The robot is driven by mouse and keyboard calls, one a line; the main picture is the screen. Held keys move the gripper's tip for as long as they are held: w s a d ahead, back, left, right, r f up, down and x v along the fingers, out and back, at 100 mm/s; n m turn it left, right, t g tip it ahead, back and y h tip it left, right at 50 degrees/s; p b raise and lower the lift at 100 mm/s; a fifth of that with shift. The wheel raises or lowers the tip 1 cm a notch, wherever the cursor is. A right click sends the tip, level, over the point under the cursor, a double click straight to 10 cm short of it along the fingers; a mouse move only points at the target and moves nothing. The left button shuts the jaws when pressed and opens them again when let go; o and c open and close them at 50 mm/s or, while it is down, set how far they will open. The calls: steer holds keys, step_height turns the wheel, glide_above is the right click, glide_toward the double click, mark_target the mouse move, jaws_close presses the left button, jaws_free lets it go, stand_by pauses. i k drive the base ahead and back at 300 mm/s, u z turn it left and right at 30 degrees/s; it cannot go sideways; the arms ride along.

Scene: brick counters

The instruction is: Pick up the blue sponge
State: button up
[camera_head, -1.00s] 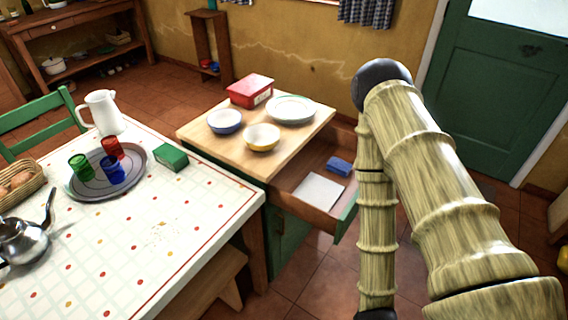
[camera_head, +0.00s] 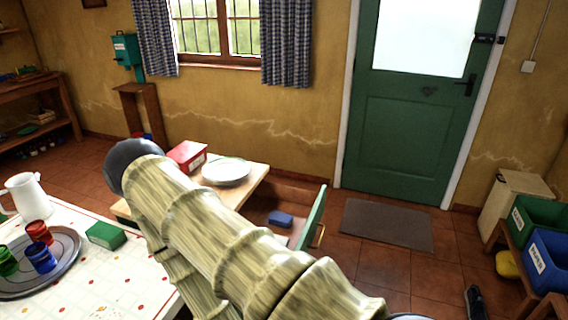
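The blue sponge (camera_head: 280,218) lies inside the open drawer (camera_head: 297,194) of the wooden counter, towards its right side. A pale flat item (camera_head: 281,240) lies beside it, mostly hidden by my arm. My bamboo-textured arm crosses the middle of the view, in front of the counter and part of the drawer. My gripper is out of view, so its state and its distance from the sponge do not show.
On the counter (camera_head: 243,188) stand a red box (camera_head: 188,156) and a white plate (camera_head: 226,171). The table (camera_head: 120,285) at left holds a tray (camera_head: 70,262) with cups, a green box (camera_head: 106,235) and a pitcher (camera_head: 27,196).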

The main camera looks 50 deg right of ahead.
mark_target(279, 218)
steer(key=k, duration=0.6)
steer(key=z, duration=0.75)
steer(key=i, duration=0.5)
